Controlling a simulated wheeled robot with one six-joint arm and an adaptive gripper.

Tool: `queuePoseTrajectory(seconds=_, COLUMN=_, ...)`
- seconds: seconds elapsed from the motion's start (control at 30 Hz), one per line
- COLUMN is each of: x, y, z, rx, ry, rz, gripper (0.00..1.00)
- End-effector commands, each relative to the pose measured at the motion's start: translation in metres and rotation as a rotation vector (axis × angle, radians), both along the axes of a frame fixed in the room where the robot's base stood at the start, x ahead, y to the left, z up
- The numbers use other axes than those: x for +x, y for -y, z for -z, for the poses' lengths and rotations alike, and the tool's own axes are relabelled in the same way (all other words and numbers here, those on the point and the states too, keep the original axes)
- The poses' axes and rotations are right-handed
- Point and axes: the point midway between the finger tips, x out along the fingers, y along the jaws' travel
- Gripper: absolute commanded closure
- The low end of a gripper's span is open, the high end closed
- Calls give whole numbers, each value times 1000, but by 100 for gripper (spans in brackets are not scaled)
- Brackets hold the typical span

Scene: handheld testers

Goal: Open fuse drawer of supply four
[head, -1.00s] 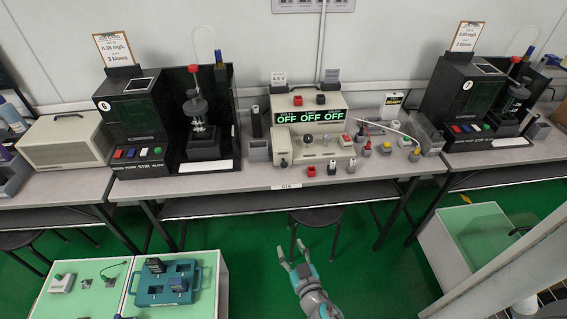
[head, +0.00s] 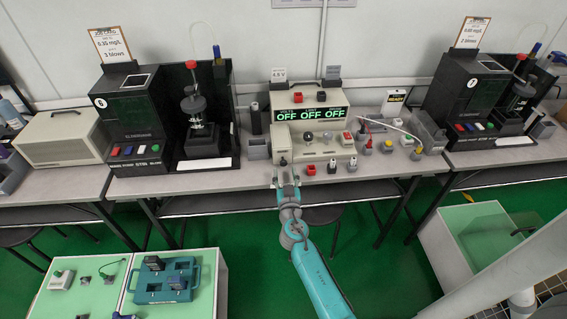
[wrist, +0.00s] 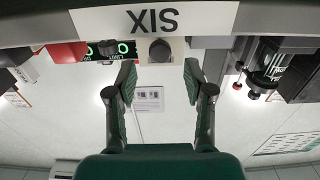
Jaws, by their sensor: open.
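A cream supply (head: 337,151) with a green display reading OFF three times stands on the middle bench. It also shows upside down in the wrist view, with part of its display (wrist: 124,48) at the upper left. A round dark knob (wrist: 160,50) on a pale face appears between my fingers, apart from them. My gripper (head: 285,176) is open and empty at the bench's front edge, in front of the supply's left part. It also shows in the wrist view (wrist: 157,75). I cannot make out a fuse drawer or a number four on the supply.
A bench label (wrist: 153,18) reads SIX upside down. Small red, black and yellow-topped pieces stand at the supply's front and right. Black testers stand at the left (head: 133,105) and right (head: 465,100). A teal tray (head: 135,297) lies on a lower case at front left.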

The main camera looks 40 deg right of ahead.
Motion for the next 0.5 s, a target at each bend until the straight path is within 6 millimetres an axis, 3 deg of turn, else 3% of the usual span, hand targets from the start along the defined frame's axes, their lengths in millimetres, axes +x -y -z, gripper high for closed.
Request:
queuePoseTrajectory(seconds=0.2, x=30, y=20, z=-1, rx=0, ry=1, rz=0, gripper=48)
queuePoseTrajectory(seconds=0.5, x=46, y=31, z=0, rx=1, ry=-1, rz=0, gripper=48)
